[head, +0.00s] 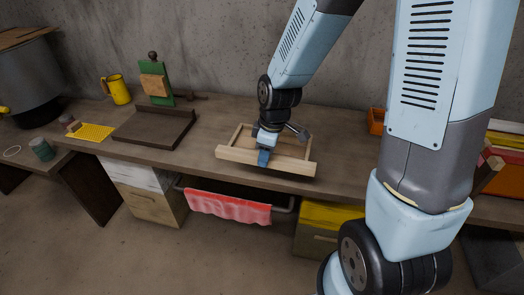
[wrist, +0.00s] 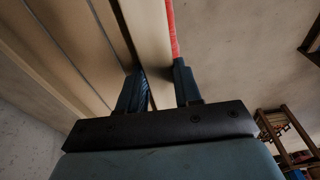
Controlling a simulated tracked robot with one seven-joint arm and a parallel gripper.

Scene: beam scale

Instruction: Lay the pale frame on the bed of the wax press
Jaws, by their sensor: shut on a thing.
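The pale frame (head: 235,154) is a wooden rectangle at the front edge of the bench, right of centre in the head view. My gripper (head: 264,157) is shut on the middle of its front bar. In the wrist view my gripper (wrist: 158,85) has one finger on each side of a pale bar (wrist: 148,35). I cannot tell whether the frame touches the bench or hangs just above it. To its left is a dark flat board (head: 150,128) with a raised far edge, which looks like the press bed; it is empty. A green upright (head: 172,82) with a wooden block stands behind it.
A yellow mat (head: 91,132), a yellow jug (head: 117,89) and a dark green cylinder (head: 41,150) are at the left, near a large grey pot (head: 26,76). A red cloth (head: 230,206) hangs below the bench front. An orange box (head: 376,121) stands right of the frame.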

